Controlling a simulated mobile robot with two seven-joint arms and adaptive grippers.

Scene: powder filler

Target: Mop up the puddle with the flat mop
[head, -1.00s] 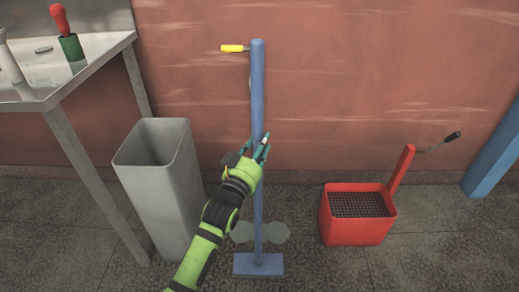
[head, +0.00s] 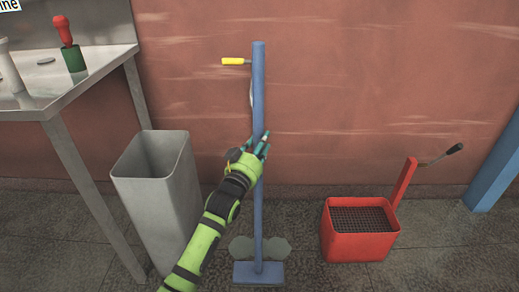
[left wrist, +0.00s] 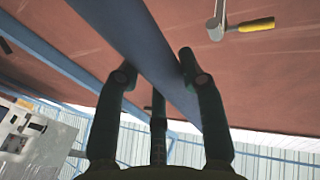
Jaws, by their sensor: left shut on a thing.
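The flat mop, with a long blue handle (head: 257,90) and a flat blue rectangular head (head: 259,272), stands upright in front of the brown-red wall. My left gripper (head: 261,145) is shut on the handle near its middle. In the left wrist view the handle (left wrist: 145,45) runs between the fingers of my left gripper (left wrist: 155,72). A flat grey-green patch (head: 243,247), possibly the puddle, shows on both sides of the lower handle, just behind the head. I cannot tell if the head touches the floor. My right gripper is out of view.
A tall grey bin (head: 155,195) stands close to the left of the mop, beside a metal table (head: 85,85). A red bucket (head: 358,243) with a grate and lever is on the right. A yellow-handled tool (head: 234,61) is by the wall. Floor is clear between mop and bucket.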

